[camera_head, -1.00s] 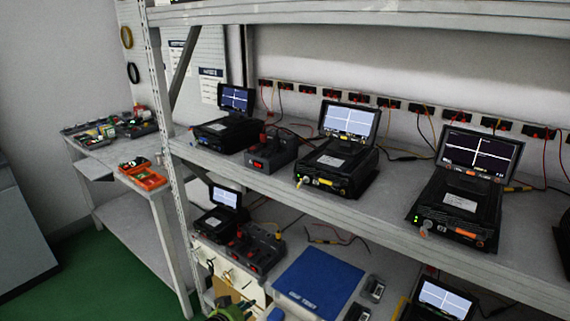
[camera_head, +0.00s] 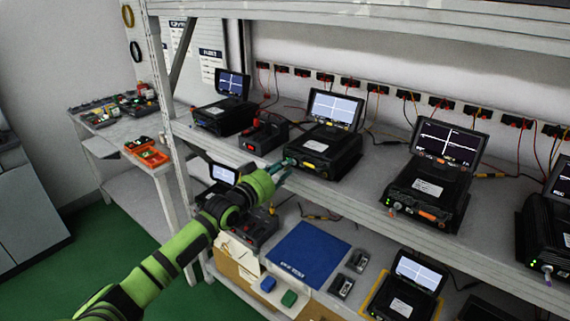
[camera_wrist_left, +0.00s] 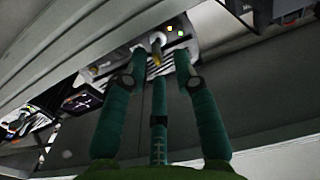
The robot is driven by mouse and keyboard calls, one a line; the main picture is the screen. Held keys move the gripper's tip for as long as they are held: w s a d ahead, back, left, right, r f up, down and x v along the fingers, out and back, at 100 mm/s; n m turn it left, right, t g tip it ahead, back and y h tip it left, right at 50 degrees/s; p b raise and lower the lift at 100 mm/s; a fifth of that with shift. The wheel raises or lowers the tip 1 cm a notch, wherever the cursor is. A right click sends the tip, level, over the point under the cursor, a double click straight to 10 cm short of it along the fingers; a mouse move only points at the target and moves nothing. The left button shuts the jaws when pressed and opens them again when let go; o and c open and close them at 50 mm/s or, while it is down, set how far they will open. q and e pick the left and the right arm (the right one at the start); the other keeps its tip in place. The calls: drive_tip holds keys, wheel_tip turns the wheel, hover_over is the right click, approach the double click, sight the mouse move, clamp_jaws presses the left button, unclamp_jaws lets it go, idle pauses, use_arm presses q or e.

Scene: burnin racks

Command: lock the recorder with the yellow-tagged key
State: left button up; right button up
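The black recorder with a yellow front label (camera_head: 309,164) sits on the upper shelf, its screen (camera_head: 334,108) raised and lit. My left gripper (camera_head: 281,170) is at the left end of its front, partly covering that corner. In the left wrist view its teal fingers (camera_wrist_left: 160,62) are spread, with a gap on either side of a small yellowish key (camera_wrist_left: 157,42) standing out from the recorder front (camera_wrist_left: 168,32). I cannot make out contact. Green and yellow lights show beside the key. My right gripper is in neither view.
A recorder with an orange label (camera_head: 428,214) stands to the right, another (camera_head: 222,117) to the left beside a small box with a red switch (camera_head: 262,136). The shelf edge (camera_head: 340,199) runs below my gripper. A blue mat (camera_head: 308,254) lies on the lower shelf.

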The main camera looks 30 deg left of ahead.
use_arm(q)
drive_tip(key=shift+w, duration=0.75)
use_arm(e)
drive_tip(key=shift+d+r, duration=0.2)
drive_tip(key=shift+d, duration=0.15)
use_arm(q)
clamp_jaws()
drive_tip(key=shift+a+r+n, duration=0.1)
drive_tip(key=shift+n, duration=0.3)
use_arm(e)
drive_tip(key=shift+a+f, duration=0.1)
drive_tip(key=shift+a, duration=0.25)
use_arm(q)
drive_tip(key=n, duration=0.2)
drive_tip(key=shift+a+n, duration=0.15)
drive_tip(key=shift+n, duration=0.25)
drive_tip(key=n+b, duration=0.1)
drive_tip(key=n, duration=0.3)
drive_tip(key=shift+a+n, duration=0.15)
drive_tip(key=shift+n, duration=0.15)
drive_tip(key=shift+a+n, duration=0.1)
drive_tip(key=shift+n, duration=1.3)
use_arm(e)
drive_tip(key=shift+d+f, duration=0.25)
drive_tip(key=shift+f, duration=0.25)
